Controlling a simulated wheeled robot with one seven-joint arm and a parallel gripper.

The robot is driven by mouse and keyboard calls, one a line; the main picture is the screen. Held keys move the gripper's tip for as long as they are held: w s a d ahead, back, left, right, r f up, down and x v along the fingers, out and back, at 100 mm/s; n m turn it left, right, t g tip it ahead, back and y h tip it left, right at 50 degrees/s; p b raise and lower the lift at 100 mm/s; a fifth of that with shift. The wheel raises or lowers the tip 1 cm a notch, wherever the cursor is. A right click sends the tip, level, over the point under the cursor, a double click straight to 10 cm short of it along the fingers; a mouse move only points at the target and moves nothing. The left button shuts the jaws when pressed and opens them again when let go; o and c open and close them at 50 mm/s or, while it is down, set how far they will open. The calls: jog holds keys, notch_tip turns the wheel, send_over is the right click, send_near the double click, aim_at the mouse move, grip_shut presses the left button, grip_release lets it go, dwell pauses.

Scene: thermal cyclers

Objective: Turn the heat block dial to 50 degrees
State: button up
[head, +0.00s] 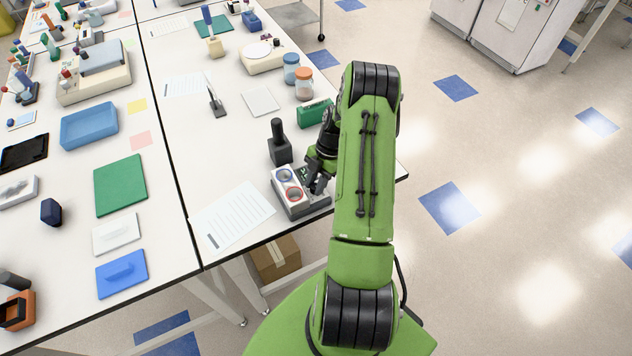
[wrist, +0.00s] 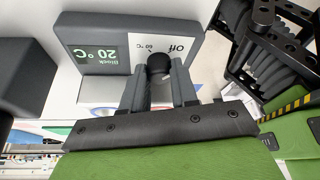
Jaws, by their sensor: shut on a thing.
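The heat block (head: 296,200) is a small grey and white unit near the right front corner of the white bench. In the wrist view its front panel (wrist: 125,30) shows upside down. Its green display (wrist: 100,55) reads "Block 20 °C". The black dial (wrist: 158,64) sits beside the display, with "Off" and "60 °C" marks next to it. My gripper (wrist: 160,78) is shut on the dial, with one finger on each side. In the head view my gripper (head: 318,182) is at the block's right end, and my arm partly hides that end.
A black upright device (head: 280,148) stands just behind the block. A green box (head: 314,113) and two lidded jars (head: 303,83) are farther back. A printed sheet (head: 232,216) lies left of the block. The bench's right edge is close to my arm.

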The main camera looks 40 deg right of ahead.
grip_shut()
jog(key=shift+m+b, duration=0.4)
jog(key=shift+b, duration=0.05)
jog(key=m+t+b, duration=0.1)
jog(key=m+b, duration=0.2)
jog(key=shift+s+f+m+t+h+b, duration=0.1)
jog(key=shift+f+m+t+h+b, duration=0.05)
jog(key=shift+m+t+h+b, duration=0.2)
jog(key=m+t+b, duration=0.1)
jog(key=m+b, duration=0.1)
jog(key=m, duration=0.1)
jog(key=m+t+h+b, duration=0.1)
jog(key=m+b, duration=0.2)
jog(key=shift+s+m+b, duration=0.1)
jog(key=shift+m+b, duration=0.15)
jog(key=shift+b, duration=0.05)
jog(key=m+h+b, duration=0.1)
jog(key=m+b, duration=0.1)
jog(key=m+t+h+b, duration=0.1)
jog(key=m+b, duration=0.1)
jog(key=m, duration=0.1)
jog(key=shift+a, duration=0.2)
jog(key=m+h+b, duration=0.1)
jog(key=m, duration=0.2)
jog(key=m+h+b, duration=0.1)
jog(key=m, duration=0.1)
jog(key=shift+a+r+m+b, duration=0.2)
jog(key=shift+m+b, duration=0.1)
jog(key=shift+m, duration=0.1)
jog(key=shift+s+d, duration=0.1)
